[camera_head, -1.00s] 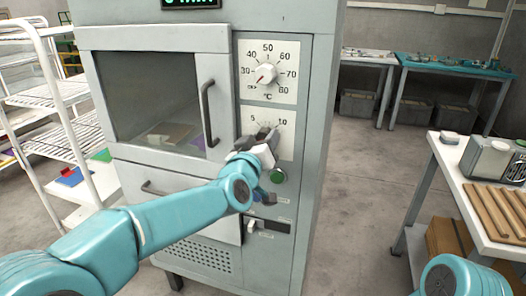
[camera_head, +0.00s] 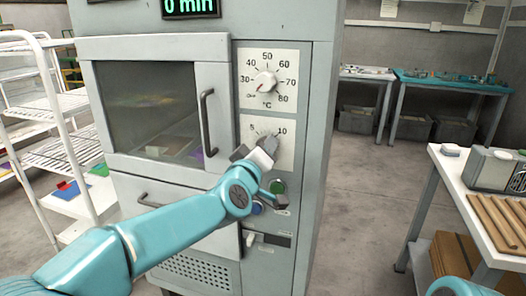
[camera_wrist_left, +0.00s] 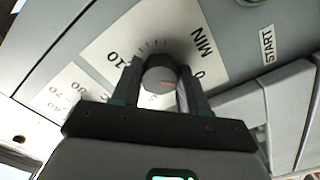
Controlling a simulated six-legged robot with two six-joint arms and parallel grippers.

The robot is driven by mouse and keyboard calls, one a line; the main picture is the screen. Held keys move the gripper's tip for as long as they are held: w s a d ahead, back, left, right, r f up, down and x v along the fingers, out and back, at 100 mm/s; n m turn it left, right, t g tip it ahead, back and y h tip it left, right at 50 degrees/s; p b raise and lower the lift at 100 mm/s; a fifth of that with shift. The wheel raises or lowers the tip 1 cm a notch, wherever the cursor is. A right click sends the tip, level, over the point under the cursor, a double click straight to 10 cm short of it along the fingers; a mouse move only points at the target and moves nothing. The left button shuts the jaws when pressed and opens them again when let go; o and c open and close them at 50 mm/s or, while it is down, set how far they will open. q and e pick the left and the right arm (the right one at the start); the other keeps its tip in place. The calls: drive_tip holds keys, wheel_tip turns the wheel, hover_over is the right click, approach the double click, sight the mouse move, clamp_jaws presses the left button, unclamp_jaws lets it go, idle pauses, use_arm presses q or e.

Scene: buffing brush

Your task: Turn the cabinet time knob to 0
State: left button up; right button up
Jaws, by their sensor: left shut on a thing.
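The time knob (camera_wrist_left: 158,79) is a small grey knob on a white dial plate on the cabinet front. In the left wrist view it sits between the two fingers of my left gripper (camera_wrist_left: 160,85), which is shut on it. In the head view my left gripper (camera_head: 264,147) covers most of the knob. The green display (camera_head: 190,5) on top of the cabinet reads 0 min. My right gripper is not in view.
The temperature knob (camera_head: 265,82) sits above the time dial. A green button (camera_head: 277,187) and a blue button (camera_head: 257,208) lie just below my gripper. The oven door handle (camera_head: 207,122) stands out at the left. A white rack (camera_head: 62,140) is left of the cabinet.

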use_arm(q)
drive_tip(key=o, duration=1.1)
drive_tip(key=shift+c, duration=0.2)
drive_tip(key=shift+s, duration=0.1)
drive_tip(key=b+v, duration=0.1)
drive_tip(key=v, duration=1.5)
